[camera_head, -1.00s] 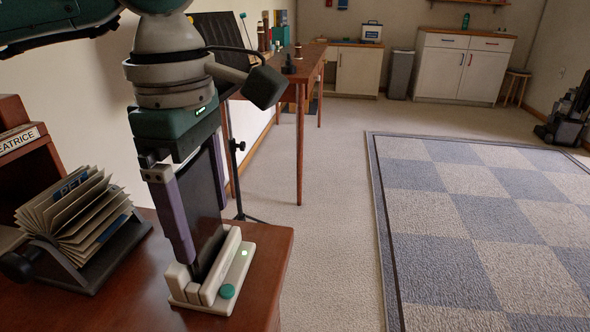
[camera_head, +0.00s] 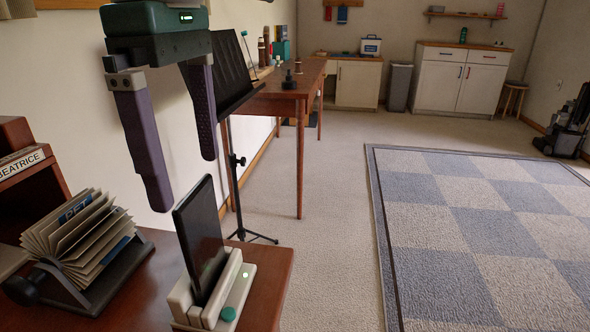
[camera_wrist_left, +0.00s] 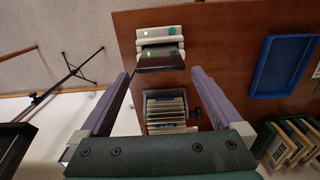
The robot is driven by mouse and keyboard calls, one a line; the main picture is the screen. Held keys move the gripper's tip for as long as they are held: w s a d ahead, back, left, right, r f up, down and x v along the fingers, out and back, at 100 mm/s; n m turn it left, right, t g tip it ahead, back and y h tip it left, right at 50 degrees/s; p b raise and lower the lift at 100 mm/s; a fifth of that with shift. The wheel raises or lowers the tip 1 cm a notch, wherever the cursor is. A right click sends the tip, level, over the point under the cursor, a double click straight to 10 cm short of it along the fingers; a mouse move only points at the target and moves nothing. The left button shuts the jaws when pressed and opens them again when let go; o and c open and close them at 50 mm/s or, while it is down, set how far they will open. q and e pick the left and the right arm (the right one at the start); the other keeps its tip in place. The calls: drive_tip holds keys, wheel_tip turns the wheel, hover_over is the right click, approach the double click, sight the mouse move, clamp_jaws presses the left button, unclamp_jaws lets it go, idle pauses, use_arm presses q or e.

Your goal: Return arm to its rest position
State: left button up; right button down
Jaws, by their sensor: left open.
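My right gripper is not in view.
A card file (camera_head: 80,240) stands on the brown top (camera_head: 150,310) at the left. A black music stand (camera_head: 228,70) is behind the gripper. A blue tray (camera_wrist_left: 283,66) and books (camera_wrist_left: 292,142) show in the wrist view. Open floor and a checked rug (camera_head: 480,220) lie to the right.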

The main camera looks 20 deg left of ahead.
use_arm(q)
drive_tip(key=shift+r, duration=1.15)
